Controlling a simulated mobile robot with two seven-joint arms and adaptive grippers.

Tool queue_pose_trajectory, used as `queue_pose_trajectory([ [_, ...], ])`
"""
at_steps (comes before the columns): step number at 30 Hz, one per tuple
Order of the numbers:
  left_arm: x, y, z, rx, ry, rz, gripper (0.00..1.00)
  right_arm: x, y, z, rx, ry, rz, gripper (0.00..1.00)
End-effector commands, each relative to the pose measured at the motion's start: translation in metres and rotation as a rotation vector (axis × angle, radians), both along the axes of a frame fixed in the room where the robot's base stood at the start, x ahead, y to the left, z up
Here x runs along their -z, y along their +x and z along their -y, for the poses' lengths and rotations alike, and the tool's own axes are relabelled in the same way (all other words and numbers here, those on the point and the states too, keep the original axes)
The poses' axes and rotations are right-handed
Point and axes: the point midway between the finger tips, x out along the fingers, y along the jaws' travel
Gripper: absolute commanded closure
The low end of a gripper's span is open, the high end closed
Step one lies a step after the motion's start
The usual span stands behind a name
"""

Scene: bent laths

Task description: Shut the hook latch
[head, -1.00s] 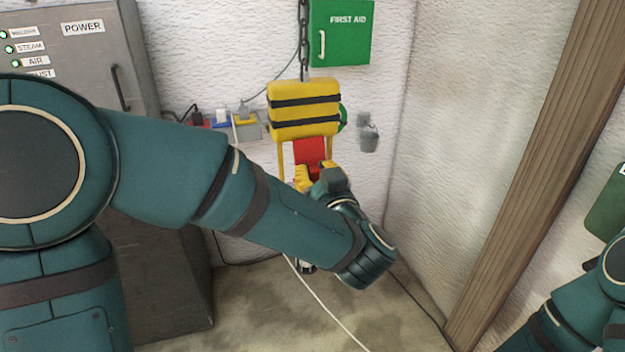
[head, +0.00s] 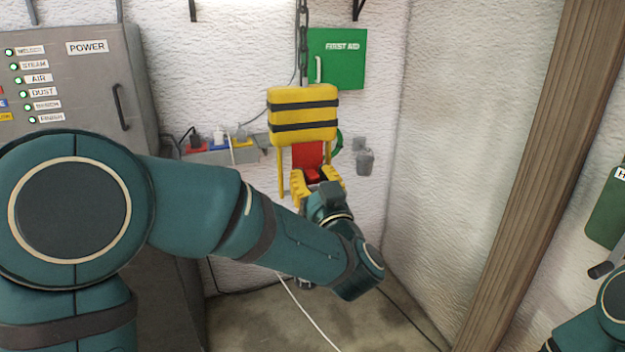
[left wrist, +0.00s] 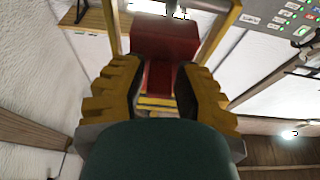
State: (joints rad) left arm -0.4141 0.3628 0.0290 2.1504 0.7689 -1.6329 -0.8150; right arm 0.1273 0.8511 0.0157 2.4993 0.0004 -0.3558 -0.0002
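A yellow hoist block (head: 303,118) with black bands hangs on a chain. A red part (head: 308,155) is below it, between two thin yellow bars (head: 281,172); I cannot tell whether this is the hook latch. My left gripper (head: 316,183) is just below the red part, with its yellow fingers apart. In the left wrist view the red part (left wrist: 165,42) is ahead and its narrower tongue (left wrist: 160,82) lies between the fingers of the left gripper (left wrist: 160,88); firm contact does not show. The hook's lower end is hidden behind my gripper and arm. My right gripper is out of view.
A grey power cabinet (head: 85,75) stands at the left. A green first aid box (head: 340,62) and a grey cup-like fixture (head: 365,162) are on the back wall. A wooden post (head: 530,150) rises at the right. A white cable (head: 308,315) lies on the floor.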

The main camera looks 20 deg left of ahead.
Motion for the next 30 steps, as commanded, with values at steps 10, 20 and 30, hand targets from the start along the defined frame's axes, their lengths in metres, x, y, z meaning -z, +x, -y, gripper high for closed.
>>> queue_pose_trajectory([
  [10, 0.001, 0.000, 0.000, 0.001, -0.001, -0.002, 0.47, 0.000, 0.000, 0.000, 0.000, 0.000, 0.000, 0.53],
  [20, 0.013, -0.031, 0.023, 0.006, 0.002, -0.005, 0.47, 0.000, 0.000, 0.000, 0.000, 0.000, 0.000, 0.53],
  [30, 0.031, -0.081, 0.056, 0.004, 0.000, -0.002, 0.47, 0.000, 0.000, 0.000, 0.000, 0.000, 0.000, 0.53],
])
